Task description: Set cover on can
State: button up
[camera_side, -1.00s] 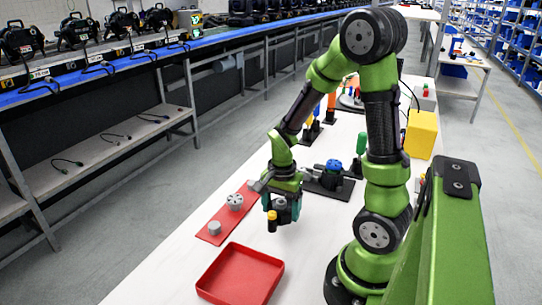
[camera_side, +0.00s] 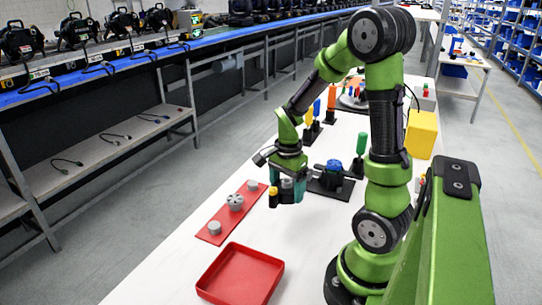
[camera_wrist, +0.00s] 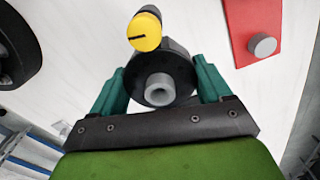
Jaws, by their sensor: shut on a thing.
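My gripper (camera_wrist: 160,88) has teal fingers on both sides of a dark round part (camera_wrist: 179,71) with a grey hub. It is shut on this part; I cannot tell whether it is the cover or the can. A black piece with a yellow end (camera_wrist: 146,32) sits at the part's far edge in the wrist view, and it also shows under the wrist in the side view (camera_side: 273,196). In the side view my gripper (camera_side: 288,190) is above the white table, right of the red plate and left of a black fixture (camera_side: 331,182) with a blue-topped piece (camera_side: 334,165).
The red plate (camera_side: 209,237) carries several grey round pieces, one seen in the wrist view (camera_wrist: 262,45). An empty red tray (camera_side: 240,276) lies at the table's front. Coloured-handled tools (camera_side: 309,128) stand behind, and a yellow box (camera_side: 421,134) is at the right.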

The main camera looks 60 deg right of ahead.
jog(key=s+d+r+m, duration=0.1)
jog(key=d+r+m, duration=0.1)
jog(key=d+m, duration=0.3)
jog(key=s+d+r+m, duration=0.2)
jog(key=d+m, duration=0.1)
jog(key=d, duration=0.4)
notch_tip(320, 180, up, 2)
jog(key=m, duration=0.7)
send_over(334, 163)
jog(key=shift+d+r, duration=0.15)
jog(key=shift+r, duration=0.05)
jog(key=shift+f, duration=3.3)
jog(key=shift+f, duration=0.15)
jog(key=o, duration=0.7)
jog(key=shift+c, duration=0.2)
jog(key=shift+o, duration=1.3)
notch_tip(334, 163, up, 17)
jog(key=shift+n, duration=0.3)
